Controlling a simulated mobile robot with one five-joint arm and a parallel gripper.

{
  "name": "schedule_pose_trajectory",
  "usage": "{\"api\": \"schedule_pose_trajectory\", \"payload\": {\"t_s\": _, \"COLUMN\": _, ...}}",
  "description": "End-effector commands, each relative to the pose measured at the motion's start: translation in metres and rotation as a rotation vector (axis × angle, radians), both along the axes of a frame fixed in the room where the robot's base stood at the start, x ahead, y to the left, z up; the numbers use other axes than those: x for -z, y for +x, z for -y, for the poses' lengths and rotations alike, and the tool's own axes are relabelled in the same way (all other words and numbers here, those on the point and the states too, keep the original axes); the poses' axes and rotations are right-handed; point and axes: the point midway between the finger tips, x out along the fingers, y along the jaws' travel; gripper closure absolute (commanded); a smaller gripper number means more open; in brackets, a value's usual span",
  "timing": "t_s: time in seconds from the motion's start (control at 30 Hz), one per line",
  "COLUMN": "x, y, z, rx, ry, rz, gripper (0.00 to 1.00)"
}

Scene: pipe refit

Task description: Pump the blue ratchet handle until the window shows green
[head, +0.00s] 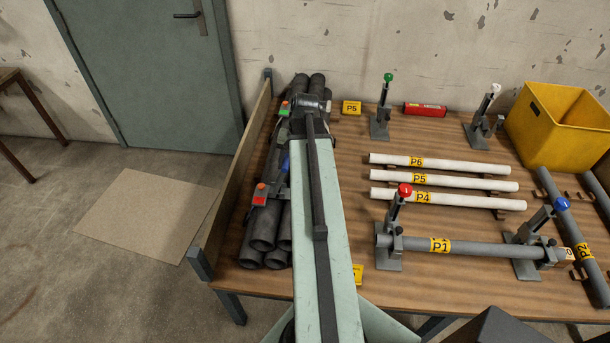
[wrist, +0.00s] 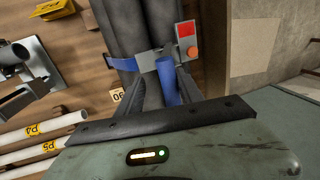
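The ratchet with the red window (wrist: 185,29) and a round orange knob (wrist: 194,53) sits on a strap around dark pipes. Its blue handle (wrist: 169,85) points toward my gripper in the wrist view. My gripper (wrist: 164,78) has one finger on each side of the handle, with a gap visible on the left, so it looks open around it. In the head view the red window (head: 260,200) shows at the left of the pipe bundle (head: 265,228); my arm hides part of the bundle. A second ratchet with a green window (head: 284,107) is farther back.
A wooden side board (head: 237,165) edges the bench left of the bundle. White pipes (head: 445,180) and a clamped grey pipe P1 (head: 465,247) lie right of my arm. A yellow bin (head: 560,125) stands at the back right. A blue strap (wrist: 90,62) crosses the bundle.

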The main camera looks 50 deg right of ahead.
Motion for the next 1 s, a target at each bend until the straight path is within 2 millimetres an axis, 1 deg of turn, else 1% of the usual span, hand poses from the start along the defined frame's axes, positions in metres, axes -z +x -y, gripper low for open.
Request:
{"api": "schedule_pose_trajectory", "payload": {"t_s": 0.07, "x": 0.002, "y": -0.002, "z": 0.001, "rx": 0.001, "ry": 0.000, "rz": 0.000, "gripper": 0.56}}
{"api": "schedule_pose_trajectory", "payload": {"t_s": 0.33, "x": 0.015, "y": -0.025, "z": 0.015, "rx": 0.002, "ry": 0.000, "rz": 0.000, "gripper": 0.56}}
{"api": "schedule_pose_trajectory", "payload": {"t_s": 0.63, "x": 0.015, "y": -0.026, "z": 0.016, "rx": 0.000, "ry": 0.000, "rz": 0.000, "gripper": 0.56}}
{"api": "schedule_pose_trajectory", "payload": {"t_s": 0.77, "x": 0.023, "y": -0.032, "z": 0.020, "rx": 0.001, "ry": 0.000, "rz": 0.000, "gripper": 0.56}}
{"api": "schedule_pose_trajectory", "payload": {"t_s": 0.9, "x": 0.034, "y": -0.044, "z": 0.027, "rx": 0.002, "ry": 0.000, "rz": 0.000, "gripper": 0.56}}
{"api": "schedule_pose_trajectory", "payload": {"t_s": 1.0, "x": 0.035, "y": -0.047, "z": 0.029, "rx": 0.001, "ry": 0.000, "rz": 0.000, "gripper": 0.56}}
